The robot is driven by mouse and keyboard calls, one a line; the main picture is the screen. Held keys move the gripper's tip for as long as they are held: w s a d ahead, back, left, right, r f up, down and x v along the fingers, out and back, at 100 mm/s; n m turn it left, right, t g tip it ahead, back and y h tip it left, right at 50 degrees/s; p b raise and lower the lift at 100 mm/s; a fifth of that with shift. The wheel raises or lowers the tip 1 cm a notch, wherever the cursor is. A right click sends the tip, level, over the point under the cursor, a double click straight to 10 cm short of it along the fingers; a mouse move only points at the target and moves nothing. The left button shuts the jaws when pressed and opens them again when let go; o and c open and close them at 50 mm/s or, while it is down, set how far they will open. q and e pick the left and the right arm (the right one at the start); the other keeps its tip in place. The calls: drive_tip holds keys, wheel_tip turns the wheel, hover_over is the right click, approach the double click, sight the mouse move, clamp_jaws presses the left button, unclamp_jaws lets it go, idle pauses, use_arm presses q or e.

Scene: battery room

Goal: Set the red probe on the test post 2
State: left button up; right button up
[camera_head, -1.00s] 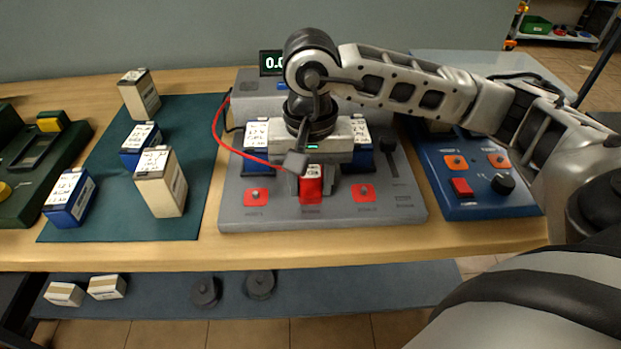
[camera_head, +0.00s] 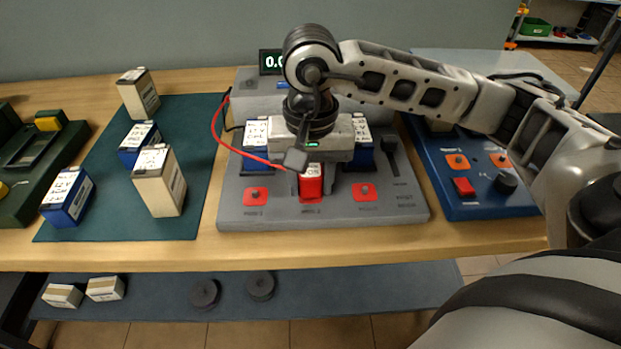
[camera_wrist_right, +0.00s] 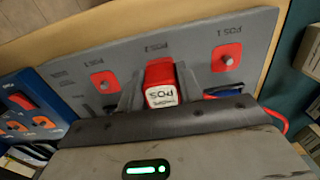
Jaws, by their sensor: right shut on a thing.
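The red probe (camera_head: 311,185) has a white label on its top and a red cable trailing to the left. My right gripper (camera_wrist_right: 158,88) is shut on it and points down over the grey tester (camera_head: 235,212). The probe is at the middle position, between the red pad of post 1 (camera_head: 255,195) and the red pad of post 3 (camera_head: 364,192). In the right wrist view the probe (camera_wrist_right: 160,75) is upright between the fingers and hides test post 2. I cannot tell whether the probe touches the post. My left gripper is not in view.
Blue batteries (camera_head: 256,160) stand on the tester behind the probe, partly hidden by my gripper. A blue device (camera_head: 485,207) is at the right. Blue and cream batteries (camera_head: 160,190) stand on a green mat (camera_head: 110,225) at the left. The table's front edge is clear.

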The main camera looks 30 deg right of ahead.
idle(0.3)
drive_tip(key=shift+f+b, duration=0.75)
drive_tip(key=shift+b, duration=0.1)
drive_tip(key=o, duration=0.7)
